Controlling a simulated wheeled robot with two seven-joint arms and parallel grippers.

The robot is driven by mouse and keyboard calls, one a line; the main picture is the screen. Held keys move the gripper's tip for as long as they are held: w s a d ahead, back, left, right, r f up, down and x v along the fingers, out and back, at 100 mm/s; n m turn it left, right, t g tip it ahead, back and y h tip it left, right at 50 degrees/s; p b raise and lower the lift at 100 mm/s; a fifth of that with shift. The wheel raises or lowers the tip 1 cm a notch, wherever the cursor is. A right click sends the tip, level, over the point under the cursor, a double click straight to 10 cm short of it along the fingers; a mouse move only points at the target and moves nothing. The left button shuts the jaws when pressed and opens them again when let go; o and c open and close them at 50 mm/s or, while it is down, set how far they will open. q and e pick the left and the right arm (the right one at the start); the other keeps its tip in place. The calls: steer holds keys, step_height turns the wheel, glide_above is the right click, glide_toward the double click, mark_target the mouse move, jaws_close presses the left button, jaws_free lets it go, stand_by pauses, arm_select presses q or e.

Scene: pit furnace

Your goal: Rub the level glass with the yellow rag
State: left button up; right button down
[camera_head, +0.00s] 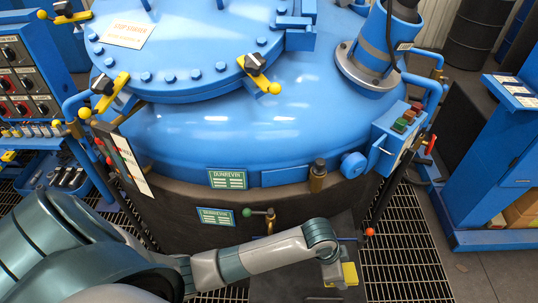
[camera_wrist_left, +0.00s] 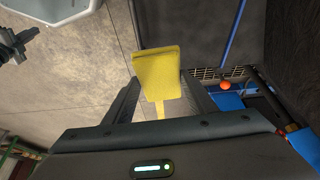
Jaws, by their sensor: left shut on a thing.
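The yellow rag (camera_head: 350,273) is held by my left gripper (camera_head: 338,274), low in front of the furnace's right side. In the left wrist view the rag (camera_wrist_left: 157,75) stands out as a flat yellow pad between the two fingers of the left gripper (camera_wrist_left: 160,100), which are shut on it. A slim dark upright (camera_head: 388,192) runs down the furnace's right side, with a red ball (camera_head: 369,232) near its foot. I cannot tell for sure whether this is the level glass. The rag is apart from it. My right gripper is not in view.
The blue furnace (camera_head: 230,130) with its bolted lid fills the middle. A push-button box (camera_head: 402,125) and blue cabinet (camera_head: 500,150) stand right. Open grating (camera_head: 405,270) lies beyond the gripper.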

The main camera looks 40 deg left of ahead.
arm_select(q)
steer(key=w+a+r+n+y+b, duration=0.1)
steer(key=a+r+n+b, duration=0.1)
steer(key=a+r+n, duration=0.3)
steer(key=w+a+r+n+t+y+b, duration=0.1)
steer(key=w+a+r+n+y, duration=0.1)
steer(key=a+r+n, duration=0.3)
steer(key=a+r, duration=0.4)
steer(key=r, duration=0.1)
steer(key=shift+w+a+n+t+y+b, duration=0.15)
steer(key=shift+w+n+t+y+b, duration=0.15)
steer(key=shift+b, duration=0.05)
